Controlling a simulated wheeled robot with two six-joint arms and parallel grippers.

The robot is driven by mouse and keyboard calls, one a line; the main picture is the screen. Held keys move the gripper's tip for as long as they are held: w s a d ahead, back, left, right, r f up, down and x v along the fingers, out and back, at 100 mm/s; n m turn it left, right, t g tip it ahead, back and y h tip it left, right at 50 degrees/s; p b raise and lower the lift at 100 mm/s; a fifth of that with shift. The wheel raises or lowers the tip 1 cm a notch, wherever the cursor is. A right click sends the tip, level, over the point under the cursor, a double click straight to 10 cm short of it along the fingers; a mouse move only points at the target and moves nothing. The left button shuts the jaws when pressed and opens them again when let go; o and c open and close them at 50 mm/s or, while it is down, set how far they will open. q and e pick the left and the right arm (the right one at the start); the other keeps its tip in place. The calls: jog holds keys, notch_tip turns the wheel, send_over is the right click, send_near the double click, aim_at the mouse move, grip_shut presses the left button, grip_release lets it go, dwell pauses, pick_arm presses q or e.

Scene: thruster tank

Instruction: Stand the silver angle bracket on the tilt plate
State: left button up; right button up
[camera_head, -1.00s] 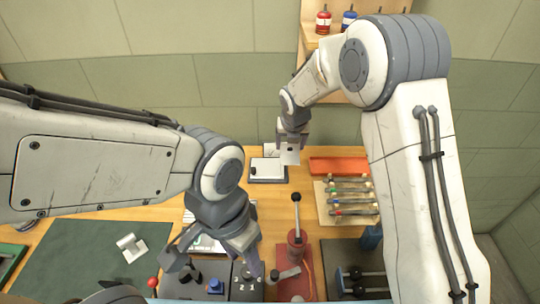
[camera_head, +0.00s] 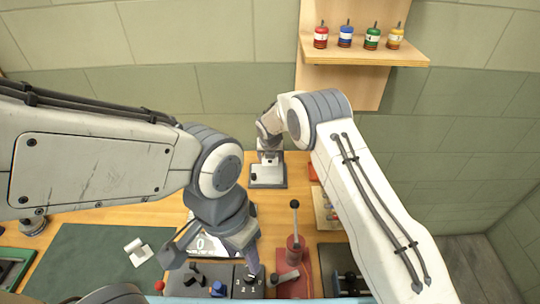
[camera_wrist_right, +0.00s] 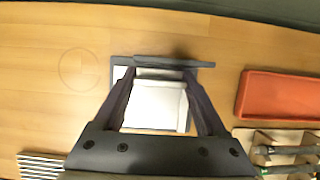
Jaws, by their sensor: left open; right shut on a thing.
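The silver angle bracket (camera_wrist_right: 155,105) is between the fingers of my right gripper (camera_wrist_right: 165,88) in the right wrist view. In the head view my right gripper (camera_head: 268,154) is at the back of the tilt plate (camera_head: 268,183), a pale plate on a dark base. The bracket is over the plate, and its dark rim (camera_wrist_right: 160,131) shows around it; contact between them cannot be told. My left gripper (camera_head: 210,262) is open and empty, above the control boxes at the front.
A pale angled piece (camera_head: 137,250) lies on the green mat (camera_head: 80,255). A red lever device (camera_head: 295,250) stands right of my left gripper. A red tray (camera_wrist_right: 278,97) and a tool rack (camera_wrist_right: 285,150) lie right of the plate. A wall shelf (camera_head: 370,52) holds several bottles.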

aim_at(270, 174)
jog(key=shift+f, duration=0.1)
jog(key=o, duration=1.5)
jog(key=shift+c, duration=0.2)
jog(key=s+a+r+m+b, duration=0.2)
jog(key=s+r+m, duration=0.5)
jog(key=s+r, duration=0.85)
jog(key=s+d+r+m+g, duration=0.1)
jog(key=s+d+m, duration=0.1)
jog(key=s+m, duration=0.5)
jog(key=s+d+r+m+g, duration=0.2)
jog(key=s+m, duration=0.5)
jog(key=s, duration=0.6)
jog(key=s+d+r+m+g+y, duration=0.1)
jog(key=s+d+m, duration=0.1)
jog(key=s+m, duration=0.5)
jog(key=s, duration=0.3)
jog(key=shift+s+d+r+m, duration=0.25)
jog(key=shift+s+d+m, duration=0.05)
jog(key=shift+d+m, duration=0.1)
